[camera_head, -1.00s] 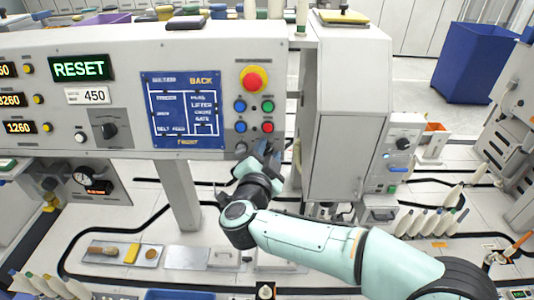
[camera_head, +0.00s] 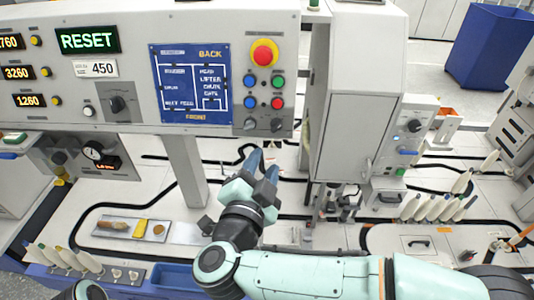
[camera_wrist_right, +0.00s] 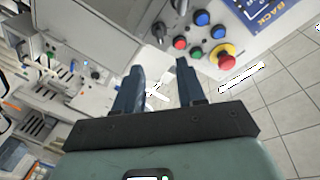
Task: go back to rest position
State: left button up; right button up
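My right gripper (camera_head: 261,164) is in front of and below the control panel (camera_head: 225,80), apart from its knobs and buttons. It also shows in the right wrist view (camera_wrist_right: 160,68), where its two dark blue fingers stand apart with nothing between them. The panel carries a red emergency knob on yellow (camera_head: 264,53), blue, green and red buttons, and two dark knobs (camera_head: 277,125) at its lower edge. A small teal and black part of my left arm shows at the bottom left of the head view; the left gripper is not seen.
A grey cabinet (camera_head: 355,95) stands right of the gripper. A blue bin (camera_head: 490,45) stands at the far right. The pale bench around the gripper is partly clear.

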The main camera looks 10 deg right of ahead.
jog(key=shift+s+a, duration=0.1)
jog(key=shift+s, duration=0.15)
jog(key=shift+w, duration=0.1)
